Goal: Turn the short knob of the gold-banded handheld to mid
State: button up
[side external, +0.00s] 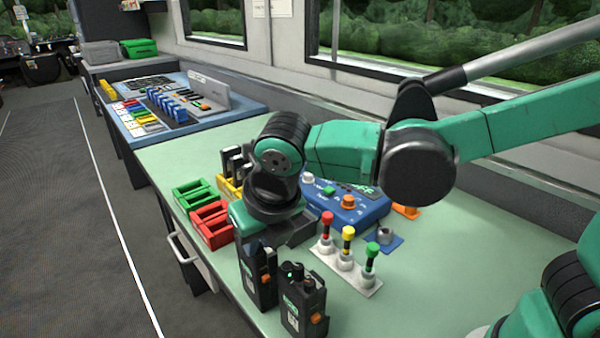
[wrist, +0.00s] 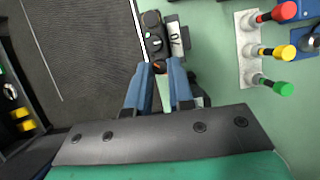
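Two black handhelds stand at the near edge of the green bench: a left one (side external: 258,278) and a right one (side external: 303,302), each with an orange side part. The right one shows knobs and a green light on top. I cannot make out a gold band on either, nor the short knob's setting. In the wrist view, a handheld top (wrist: 153,30) with dark round knobs lies just beyond my fingertips. My gripper (wrist: 162,65) has its blue fingers apart, with a small orange-red part visible between the tips. Contact is unclear. Another dark body (wrist: 197,90) is partly hidden behind the right finger.
A white strip (wrist: 248,50) with red, yellow and green levers stands right of the handhelds. Red (side external: 212,226) and green (side external: 192,194) trays and a blue control box (side external: 350,208) are farther back. The bench edge lies close on the left.

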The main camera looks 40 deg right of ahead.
grip_shut()
jog(key=m+h, duration=0.1)
jog(key=m, duration=0.2)
jog(key=shift+a, duration=0.1)
jog(key=o, duration=0.7)
grip_release()
jog(key=shift+r, duration=0.1)
jog(key=shift+v, duration=2.7)
